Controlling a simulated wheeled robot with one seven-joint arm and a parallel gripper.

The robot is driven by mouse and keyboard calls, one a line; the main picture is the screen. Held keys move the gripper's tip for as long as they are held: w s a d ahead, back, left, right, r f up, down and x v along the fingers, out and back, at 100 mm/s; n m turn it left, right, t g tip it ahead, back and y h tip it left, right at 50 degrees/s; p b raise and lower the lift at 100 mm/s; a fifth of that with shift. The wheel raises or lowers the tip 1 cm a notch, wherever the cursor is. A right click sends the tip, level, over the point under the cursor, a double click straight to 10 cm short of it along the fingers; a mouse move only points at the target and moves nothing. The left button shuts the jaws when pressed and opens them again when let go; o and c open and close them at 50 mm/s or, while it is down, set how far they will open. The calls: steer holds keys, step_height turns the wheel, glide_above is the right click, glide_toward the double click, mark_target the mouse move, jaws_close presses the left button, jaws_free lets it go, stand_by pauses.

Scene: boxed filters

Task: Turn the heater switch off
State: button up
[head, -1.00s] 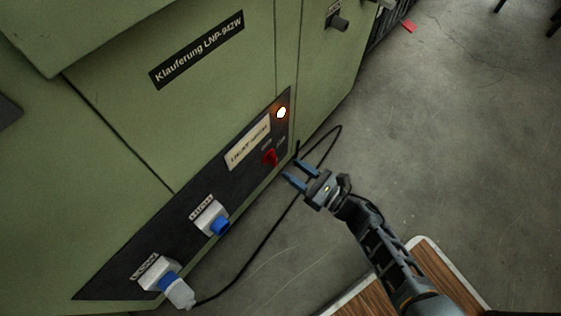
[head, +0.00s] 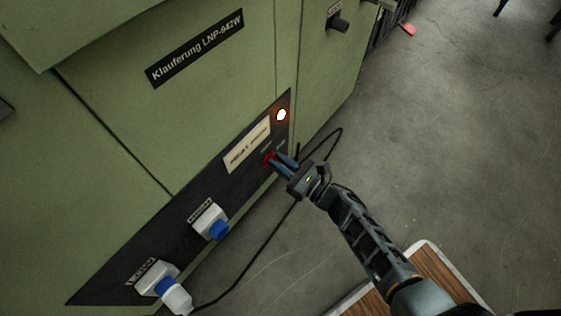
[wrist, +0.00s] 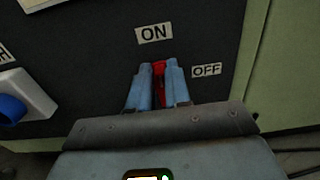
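The red heater switch (head: 269,159) sits on the black panel of the green machine, below a lit lamp (head: 281,115). In the wrist view the switch (wrist: 159,70) points up towards the ON label (wrist: 154,34). The OFF label (wrist: 207,70) is to its right. My gripper (head: 278,161) is at the panel, its blue fingers on both sides of the switch. In the wrist view the fingers of my gripper (wrist: 159,78) are close together with the red handle filling the gap. The fingers hide part of the handle.
Two blue-and-grey sockets (head: 211,222) are lower left on the panel, the lowest with a plug (head: 175,297) in it. A black cable (head: 245,268) runs over the floor below my gripper. A black knob (head: 339,24) is higher up.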

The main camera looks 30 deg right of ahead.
jaws_close()
steer(key=shift+m, duration=0.3)
steer(key=m, duration=0.2)
steer(key=d+m+b, duration=0.1)
steer(key=m, duration=0.1)
steer(key=shift+w+f, duration=0.2)
steer(key=shift+w+d+f+m+b, duration=0.1)
steer(key=shift+d+f+m+b, duration=0.2)
steer(key=shift+m, duration=1.9)
steer(key=shift+w+d+f+m+b, duration=0.15)
steer(key=shift+f+m, duration=0.3)
steer(key=shift+m, duration=1.75)
steer(key=shift+s+d+f+m+b, duration=0.1)
steer(key=shift+d+f+m+b, duration=0.2)
steer(key=shift+m, duration=1.9)
steer(key=shift+a, duration=0.1)
